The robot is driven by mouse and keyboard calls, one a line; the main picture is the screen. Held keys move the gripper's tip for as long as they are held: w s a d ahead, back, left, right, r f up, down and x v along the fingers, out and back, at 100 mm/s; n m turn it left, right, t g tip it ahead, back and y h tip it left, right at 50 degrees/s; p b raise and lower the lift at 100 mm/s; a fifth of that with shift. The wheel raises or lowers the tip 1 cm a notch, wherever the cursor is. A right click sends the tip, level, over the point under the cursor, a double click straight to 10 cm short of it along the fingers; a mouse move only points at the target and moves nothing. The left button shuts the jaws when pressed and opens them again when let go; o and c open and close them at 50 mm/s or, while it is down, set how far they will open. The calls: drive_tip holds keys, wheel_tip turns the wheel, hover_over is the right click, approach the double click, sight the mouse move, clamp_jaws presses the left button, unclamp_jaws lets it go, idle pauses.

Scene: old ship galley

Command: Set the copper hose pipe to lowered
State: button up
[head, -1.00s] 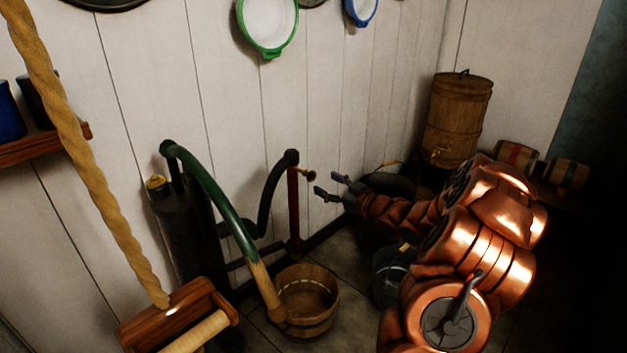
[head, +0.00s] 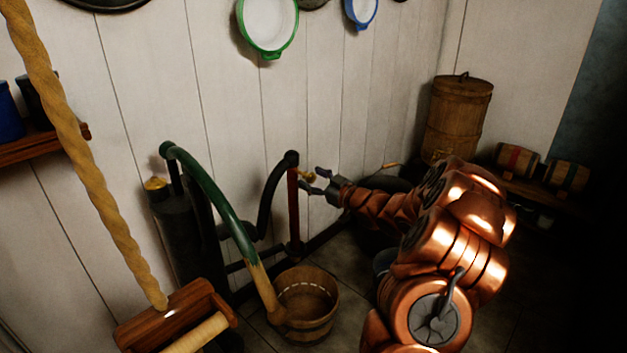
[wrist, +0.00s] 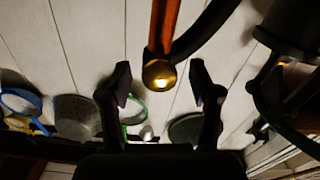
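The copper hose pipe (head: 293,208) is a thin reddish upright tube beside the wall, with a black hose (head: 268,195) curving from its top. A small brass knob (head: 306,175) sticks out near its upper end. In the wrist view the pipe (wrist: 166,26) comes down from the top edge, and the round brass knob (wrist: 158,74) lies between my fingers. My gripper (head: 314,181) is open and empty, just right of the pipe at knob height. In the wrist view my gripper (wrist: 160,70) has a finger on each side of the knob, with gaps visible.
A dark cylinder (head: 180,230) with a green curved handle (head: 215,195) stands left of the pipe. A wooden bucket (head: 308,318) is on the floor in front. A black pot (head: 388,191) sits behind my arm. A wooden barrel (head: 458,120) stands at the back right.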

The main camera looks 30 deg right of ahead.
clamp_jaws()
idle(0.3)
